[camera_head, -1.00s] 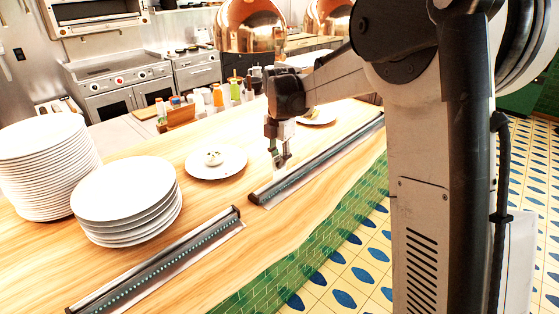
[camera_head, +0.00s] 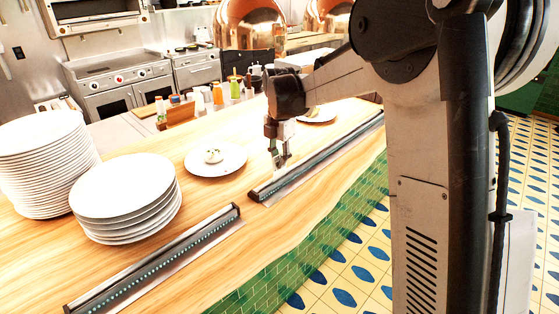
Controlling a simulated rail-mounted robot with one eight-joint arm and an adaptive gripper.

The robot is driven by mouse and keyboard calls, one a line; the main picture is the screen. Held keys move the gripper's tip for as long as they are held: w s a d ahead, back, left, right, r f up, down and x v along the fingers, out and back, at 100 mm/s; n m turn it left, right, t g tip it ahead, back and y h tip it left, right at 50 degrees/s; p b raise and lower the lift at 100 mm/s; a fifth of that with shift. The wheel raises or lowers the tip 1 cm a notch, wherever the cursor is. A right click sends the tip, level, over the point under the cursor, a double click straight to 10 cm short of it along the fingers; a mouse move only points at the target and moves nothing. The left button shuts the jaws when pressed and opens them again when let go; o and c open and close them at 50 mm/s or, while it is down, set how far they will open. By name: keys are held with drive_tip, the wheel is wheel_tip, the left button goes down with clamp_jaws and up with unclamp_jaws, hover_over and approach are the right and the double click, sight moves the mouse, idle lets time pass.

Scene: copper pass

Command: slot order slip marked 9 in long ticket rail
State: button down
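Two dark ticket rails with metal edges lie end to end along the front edge of the wooden counter. One, the near rail (camera_head: 155,262), is at lower left; the other, the far rail (camera_head: 325,157), runs away to the right. My gripper (camera_head: 280,162) points down just above the near end of the far rail, close to its back side. Its fingers are small here, and I cannot tell whether they are open or shut. A pale patch shows beside the fingers, but I cannot tell whether it is a slip. No number 9 is readable.
A plate with food (camera_head: 215,160) sits left of my gripper, and another plate (camera_head: 320,115) stands behind it. A low plate stack (camera_head: 125,195) and a tall plate stack (camera_head: 40,165) stand at left. Copper lamps (camera_head: 250,25) hang above. Bare wood (camera_head: 215,205) lies between.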

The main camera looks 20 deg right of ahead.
drive_tip(key=shift+f, duration=0.25)
drive_tip(key=shift+f+b, duration=0.25)
drive_tip(key=shift+b, duration=0.2)
idle(0.6)
drive_tip(key=c, duration=1.4)
unclamp_jaws()
drive_tip(key=shift+o, duration=0.2)
drive_tip(key=shift+r, duration=0.1)
drive_tip(key=shift+r+p, duration=1.3)
drive_tip(key=shift+r, duration=1.55)
